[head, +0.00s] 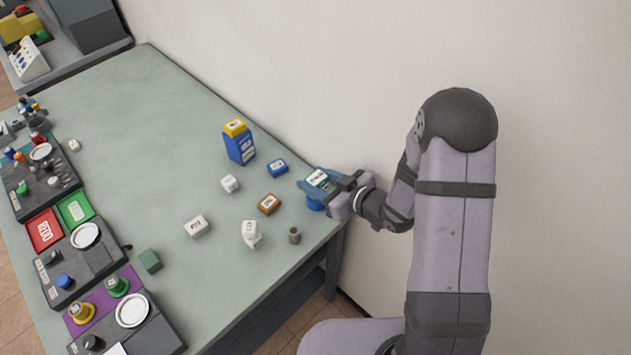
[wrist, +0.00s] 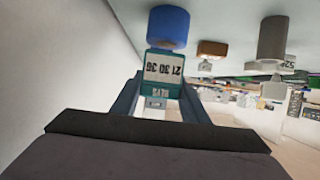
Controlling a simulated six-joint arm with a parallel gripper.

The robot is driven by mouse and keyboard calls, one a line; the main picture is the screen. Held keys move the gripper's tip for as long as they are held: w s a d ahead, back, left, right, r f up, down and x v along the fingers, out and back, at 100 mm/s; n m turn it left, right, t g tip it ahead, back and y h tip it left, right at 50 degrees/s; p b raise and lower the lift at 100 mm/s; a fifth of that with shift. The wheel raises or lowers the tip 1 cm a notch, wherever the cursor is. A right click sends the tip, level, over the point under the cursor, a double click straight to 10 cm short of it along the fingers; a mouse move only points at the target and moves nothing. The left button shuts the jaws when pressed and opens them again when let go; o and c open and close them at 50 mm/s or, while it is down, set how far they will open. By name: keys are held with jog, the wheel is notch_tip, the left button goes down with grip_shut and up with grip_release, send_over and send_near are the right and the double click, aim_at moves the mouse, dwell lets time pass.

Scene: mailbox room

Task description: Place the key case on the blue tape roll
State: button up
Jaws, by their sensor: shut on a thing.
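The key case (head: 318,178) is a small teal block with a white label. My gripper (head: 322,186) is shut on it near the right corner of the table. The wrist view is upside down and shows the key case (wrist: 163,68), with its numbers and "KEYS" inverted, between the two fingers (wrist: 160,92). The blue tape roll (head: 315,204) is right below the gripper in the head view, partly hidden by it. In the wrist view the roll (wrist: 168,27) shows just past the case's end. I cannot tell whether the case touches the roll.
A small blue box (head: 277,168), a brown box (head: 269,204) and a grey cylinder (head: 294,235) stand near the roll. A tall blue box with a yellow top (head: 239,143) and several white blocks stand farther left. The wall (head: 390,60) runs close behind the table (head: 165,110).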

jog(key=shift+f, duration=0.45)
jog(key=shift+f, duration=0.1)
jog(key=shift+f, duration=0.15)
jog(key=o, duration=1.1)
jog(key=shift+r, duration=0.25)
jog(key=shift+v, duration=6)
